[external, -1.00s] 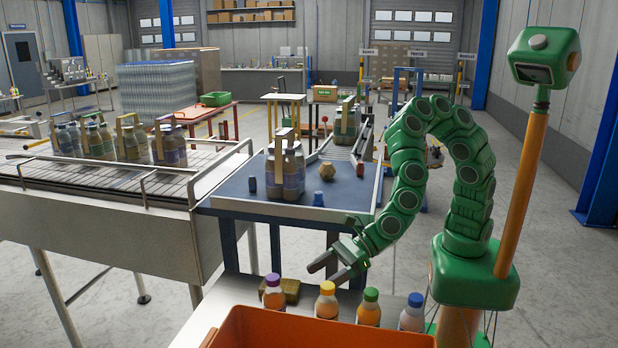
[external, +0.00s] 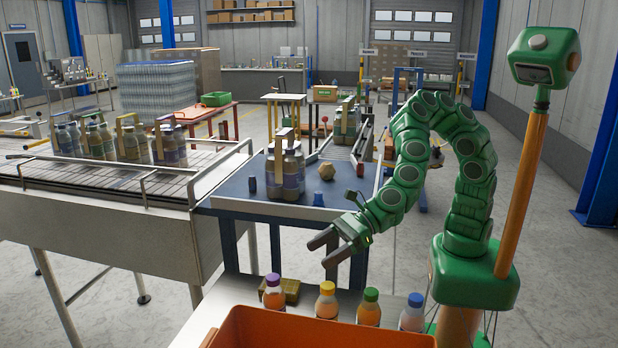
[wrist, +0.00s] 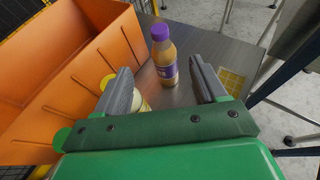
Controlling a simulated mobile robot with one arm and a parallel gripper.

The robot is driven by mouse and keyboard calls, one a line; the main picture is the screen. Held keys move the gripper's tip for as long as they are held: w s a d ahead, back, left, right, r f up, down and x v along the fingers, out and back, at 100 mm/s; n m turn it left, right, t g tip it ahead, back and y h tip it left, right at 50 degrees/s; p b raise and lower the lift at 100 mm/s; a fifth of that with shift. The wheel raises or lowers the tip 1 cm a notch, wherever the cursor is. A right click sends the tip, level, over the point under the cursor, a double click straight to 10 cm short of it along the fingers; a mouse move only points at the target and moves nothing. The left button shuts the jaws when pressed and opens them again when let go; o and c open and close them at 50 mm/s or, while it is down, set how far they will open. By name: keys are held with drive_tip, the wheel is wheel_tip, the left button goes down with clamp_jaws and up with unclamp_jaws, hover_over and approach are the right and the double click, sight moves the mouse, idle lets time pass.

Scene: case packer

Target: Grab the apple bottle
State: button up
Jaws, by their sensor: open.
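Four small capped bottles stand in a row beside the orange crate: a purple-capped bottle (external: 273,295), a yellow-orange-capped bottle (external: 327,304), a green-capped bottle (external: 369,310) and a blue-capped bottle (external: 412,315). No label is readable, so I cannot tell which is apple. My gripper (external: 318,255) is open and empty, above the row. In the wrist view, the purple-capped bottle (wrist: 166,62) shows upright in the gap between the fingers, beyond them. The yellow-capped bottle (wrist: 140,102) is partly hidden by the left finger. A green cap (wrist: 61,138) shows at the lower left.
The orange crate (external: 320,325) stands directly beside the bottles. A yellowish block (external: 292,288) lies by the purple-capped bottle. Behind, a blue-topped table (external: 235,190) holds a bottle pack (external: 286,172) and small loose items. A conveyor (external: 110,185) runs at the left.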

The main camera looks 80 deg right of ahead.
drive_tip(key=s+a+r+n+g+y, duration=0.1)
drive_tip(key=s+a+r+n+y, duration=0.4)
drive_tip(key=n, duration=0.3)
drive_tip(key=r+n+g, duration=0.2)
drive_tip(key=n+g, duration=0.2)
drive_tip(key=n, duration=0.5)
hover_over(369, 314)
drive_tip(key=d, duration=0.2)
drive_tip(key=s+f+n+g+h, duration=0.1)
drive_tip(key=s+f+n+g, duration=0.3)
drive_tip(key=n, duration=0.7)
drive_tip(key=w+d+f+n+t+h, duration=0.1)
drive_tip(key=d+f+n+t+h, duration=0.35)
drive_tip(key=n, duration=0.75)
drive_tip(key=shift+g, duration=0.55)
drive_tip(key=shift+w+a+f, duration=0.4)
drive_tip(key=shift+a+f, duration=0.05)
drive_tip(key=shift+f, duration=0.8)
drive_tip(key=shift+w+a+f, duration=0.35)
drive_tip(key=shift+a+f, duration=0.05)
drive_tip(key=shift+f, duration=0.8)
drive_tip(key=shift+w+a+f, duration=0.4)
drive_tip(key=shift+a+f, duration=0.05)
drive_tip(key=shift+f, duration=0.8)
drive_tip(key=shift+x, duration=1)
drive_tip(key=shift+c, duration=0.2)
